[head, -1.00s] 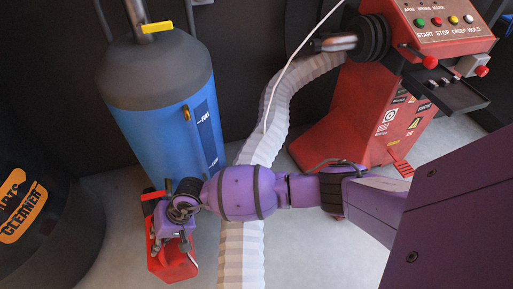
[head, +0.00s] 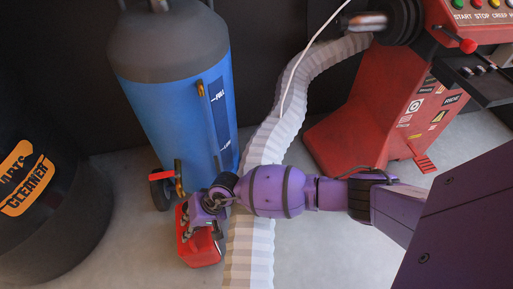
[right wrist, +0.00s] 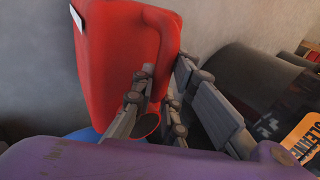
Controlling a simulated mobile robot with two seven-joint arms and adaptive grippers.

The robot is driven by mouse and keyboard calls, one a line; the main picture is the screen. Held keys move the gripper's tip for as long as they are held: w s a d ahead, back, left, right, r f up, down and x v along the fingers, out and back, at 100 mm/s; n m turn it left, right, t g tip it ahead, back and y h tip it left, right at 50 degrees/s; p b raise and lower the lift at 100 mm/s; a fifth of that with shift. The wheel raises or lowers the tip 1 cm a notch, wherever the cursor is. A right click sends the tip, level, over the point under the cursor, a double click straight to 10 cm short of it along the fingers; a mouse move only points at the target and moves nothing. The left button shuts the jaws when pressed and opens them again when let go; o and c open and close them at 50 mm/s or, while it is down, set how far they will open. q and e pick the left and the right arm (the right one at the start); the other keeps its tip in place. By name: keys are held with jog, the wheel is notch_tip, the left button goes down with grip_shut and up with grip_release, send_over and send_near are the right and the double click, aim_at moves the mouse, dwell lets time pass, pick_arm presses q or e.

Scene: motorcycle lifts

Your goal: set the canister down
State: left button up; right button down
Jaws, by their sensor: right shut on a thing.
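The red canister (head: 203,249) is at the lower left of the head view, in front of the blue tank (head: 168,100). My right gripper (head: 198,212) is above it, with the canister hanging below. In the right wrist view the fingers (right wrist: 155,98) are closed around the handle of the canister (right wrist: 112,55), which has a white label at its edge. The head view does not settle whether the canister's base touches the floor. My left gripper is not in view.
A pale ribbed hose (head: 260,150) runs down beside the canister on the right. A black parts cleaner drum (head: 75,215) stands at left, and a red control cabinet (head: 375,120) at right. A wheel (head: 160,188) sits by the tank's base. Grey floor (head: 135,255) is bare left of the canister.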

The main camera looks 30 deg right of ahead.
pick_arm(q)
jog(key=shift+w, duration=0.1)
pick_arm(e)
jog(key=shift+w+r, duration=0.15)
jog(key=shift+w, duration=0.05)
jog(key=c, duration=1.8)
grip_release()
jog(key=shift+o, duration=0.2)
